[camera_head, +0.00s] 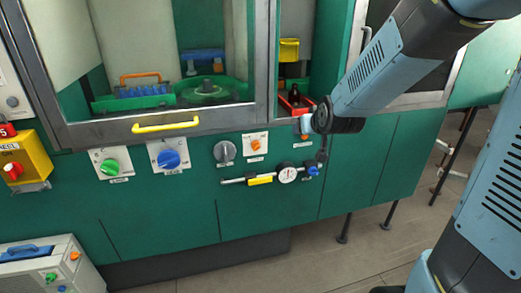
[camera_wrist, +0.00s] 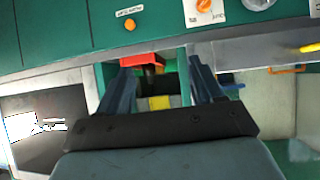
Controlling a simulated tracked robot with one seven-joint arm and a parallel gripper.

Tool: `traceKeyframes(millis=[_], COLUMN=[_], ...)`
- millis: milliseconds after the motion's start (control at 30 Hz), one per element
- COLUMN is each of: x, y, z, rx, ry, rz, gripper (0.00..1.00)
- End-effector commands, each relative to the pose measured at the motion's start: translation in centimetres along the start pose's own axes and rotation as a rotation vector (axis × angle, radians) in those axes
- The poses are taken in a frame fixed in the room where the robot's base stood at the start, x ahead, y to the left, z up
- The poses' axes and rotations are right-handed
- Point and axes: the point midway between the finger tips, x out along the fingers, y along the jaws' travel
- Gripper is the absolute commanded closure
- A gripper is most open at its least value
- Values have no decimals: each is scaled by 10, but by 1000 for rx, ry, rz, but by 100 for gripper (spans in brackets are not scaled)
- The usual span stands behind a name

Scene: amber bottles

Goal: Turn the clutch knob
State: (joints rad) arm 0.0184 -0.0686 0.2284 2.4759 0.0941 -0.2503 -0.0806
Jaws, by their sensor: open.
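The green front panel carries several knobs: a green knob (camera_head: 110,167), a blue knob (camera_head: 168,159), a grey knob (camera_head: 225,151) and an orange knob (camera_head: 255,145) on a white plate. Their labels are too small to read surely, so I cannot tell which is the clutch knob. The orange knob also shows at the top of the wrist view (camera_wrist: 205,6), with part of the grey knob (camera_wrist: 259,3) beside it. My gripper (camera_wrist: 162,72) is open and empty, its fingers reaching toward the opening with the red tray.
A red tray (camera_head: 293,109) sits in the opening above the panel. A rail with a dial gauge (camera_head: 287,173) and yellow block (camera_head: 260,180) runs below the knobs. A yellow handle (camera_head: 165,124) crosses the window frame. A yellow box (camera_head: 25,160) juts out at left.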

Motion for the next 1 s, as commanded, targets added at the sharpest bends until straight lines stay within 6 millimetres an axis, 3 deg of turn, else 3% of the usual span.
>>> traceKeyframes(millis=[33,200,500,800,1000], x=[16,58,117,155,165], y=[-5,-24,-57,-86,-100], z=[4,10,34,74,99], rx=[-2,-18,-29,-23,-15], ry=[18,113,280,446,535], rz=[-8,-32,-68,-93,-100], gripper=[34,34,34,34,34])
